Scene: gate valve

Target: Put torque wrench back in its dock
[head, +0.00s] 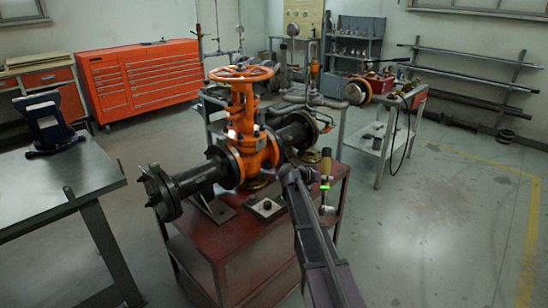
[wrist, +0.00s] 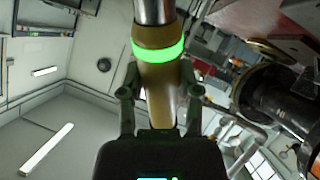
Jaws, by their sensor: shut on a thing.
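The torque wrench (head: 326,168) has a tan handle, a glowing green ring and a silver shaft. It hangs about upright with its silver end down, beside the right edge of the red table in the head view. In the wrist view the wrench (wrist: 158,75) runs up between my fingers. My gripper (wrist: 158,95) is shut on its handle, just behind the green ring. In the head view my gripper (head: 316,181) is small and dark. A small grey block with a dark round centre (head: 265,207) sits on the table; I cannot tell whether it is the dock.
An orange gate valve (head: 250,130) with a handwheel and black flanged pipe stands on the red table (head: 225,240), left of my arm. A grey cart (head: 378,140) stands behind to the right. A steel bench (head: 60,185) is at left. The floor at right is clear.

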